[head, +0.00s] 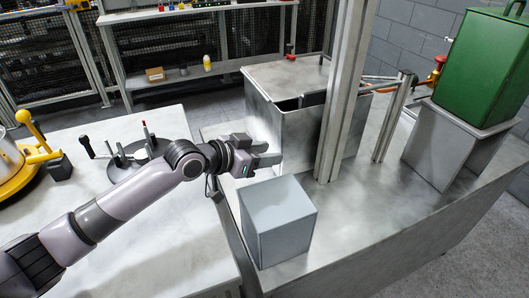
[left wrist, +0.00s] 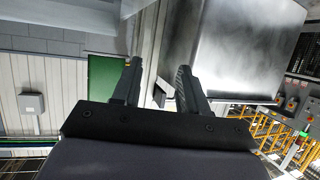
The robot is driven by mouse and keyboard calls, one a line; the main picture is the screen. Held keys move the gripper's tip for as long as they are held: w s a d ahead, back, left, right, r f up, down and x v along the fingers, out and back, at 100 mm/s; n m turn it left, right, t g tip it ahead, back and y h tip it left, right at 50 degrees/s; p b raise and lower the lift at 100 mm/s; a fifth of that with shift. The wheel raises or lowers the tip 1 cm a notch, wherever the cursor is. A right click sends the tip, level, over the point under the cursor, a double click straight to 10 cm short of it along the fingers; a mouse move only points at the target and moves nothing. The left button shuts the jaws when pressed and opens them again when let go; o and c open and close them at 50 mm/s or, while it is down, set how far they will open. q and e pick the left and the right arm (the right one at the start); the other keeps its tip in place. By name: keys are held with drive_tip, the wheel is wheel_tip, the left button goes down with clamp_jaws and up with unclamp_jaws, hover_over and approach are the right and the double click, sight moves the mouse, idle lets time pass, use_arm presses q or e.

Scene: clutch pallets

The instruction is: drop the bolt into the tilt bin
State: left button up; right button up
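My left gripper (head: 268,154) reaches in from the left, in front of the near side of a large metal bin (head: 290,130). Its fingers stand apart in the left wrist view (left wrist: 159,68). A small pale shape shows between them there, but I cannot tell whether it is held or lies behind. I cannot make out a bolt in either view. The metal bin has a flat top and a dark gap along its upper edge; I cannot tell for sure that it is the tilt bin. My right gripper is not in view.
A closed grey box (head: 278,222) stands just below the gripper. A metal post (head: 345,90) rises beside the bin. A green container (head: 484,65) stands on a metal pedestal (head: 452,148) at right. A round fixture with upright handles (head: 138,160) is behind my arm.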

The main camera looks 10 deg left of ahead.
use_arm(q)
drive_tip(key=shift+s+a, duration=0.1)
drive_tip(key=v, duration=0.7)
idle(0.5)
